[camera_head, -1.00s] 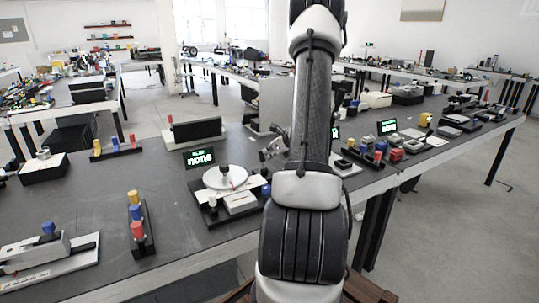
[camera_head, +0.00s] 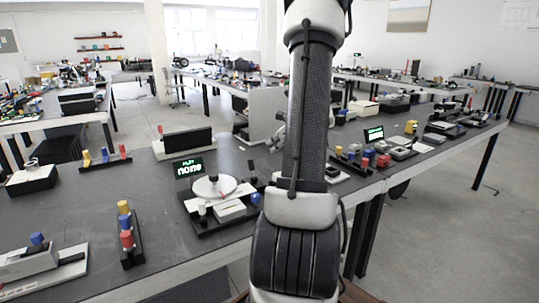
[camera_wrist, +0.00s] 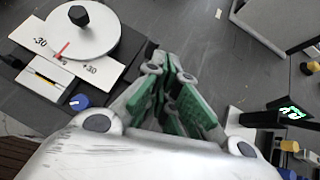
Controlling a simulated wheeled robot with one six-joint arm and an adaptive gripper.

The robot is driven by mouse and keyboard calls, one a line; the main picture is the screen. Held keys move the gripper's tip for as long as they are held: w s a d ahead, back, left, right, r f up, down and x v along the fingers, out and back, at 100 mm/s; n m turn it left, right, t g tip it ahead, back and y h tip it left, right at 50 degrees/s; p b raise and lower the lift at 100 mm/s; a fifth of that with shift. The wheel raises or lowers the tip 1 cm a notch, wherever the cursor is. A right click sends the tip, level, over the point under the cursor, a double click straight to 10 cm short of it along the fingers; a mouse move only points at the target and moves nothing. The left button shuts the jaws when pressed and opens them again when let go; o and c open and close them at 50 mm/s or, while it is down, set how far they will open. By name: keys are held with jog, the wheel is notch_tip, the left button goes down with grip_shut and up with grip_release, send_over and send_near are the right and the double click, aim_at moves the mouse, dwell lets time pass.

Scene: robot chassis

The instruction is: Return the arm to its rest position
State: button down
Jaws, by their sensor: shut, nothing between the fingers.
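My arm (camera_head: 308,110) rises through the middle of the head view and hides part of the table behind it. In the wrist view my gripper (camera_wrist: 170,88), with green finger pads, is shut and empty. It hangs above the dark table, apart from the things around it. In the head view the gripper's fingertips are largely hidden behind the arm. The dial device (camera_head: 214,187) with a round white disc stands left of the arm; it also shows at the upper left of the wrist view (camera_wrist: 85,30), with a red pointer and a black knob.
A small screen with green text (camera_head: 188,170) stands behind the dial. A rack of coloured pegs (camera_head: 126,240) and a grey-white fixture (camera_head: 40,260) are at the left. A blue knob (camera_wrist: 79,102) sits near the gripper. The table's front edge runs beside my arm.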

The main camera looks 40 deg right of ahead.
jog(key=shift+s+r, duration=0.2)
jog(key=shift+r, duration=0.2)
dwell(0.3)
jog(key=s+a+n+g+y, duration=0.3)
jog(key=s+a+n+g, duration=0.2)
jog(key=s+a+n, duration=1)
jog(key=s+a+r+n+h, duration=0.1)
jog(key=s+a+r+n, duration=0.2)
jog(key=n, duration=0.7)
jog(key=s+a+r+n+h, duration=0.2)
jog(key=s+a+r+n, duration=0.1)
jog(key=a+r+n, duration=0.5)
jog(key=a+n, duration=0.2)
jog(key=a, duration=0.2)
jog(key=shift+a+g, duration=0.3)
jog(key=shift+s+r, duration=0.1)
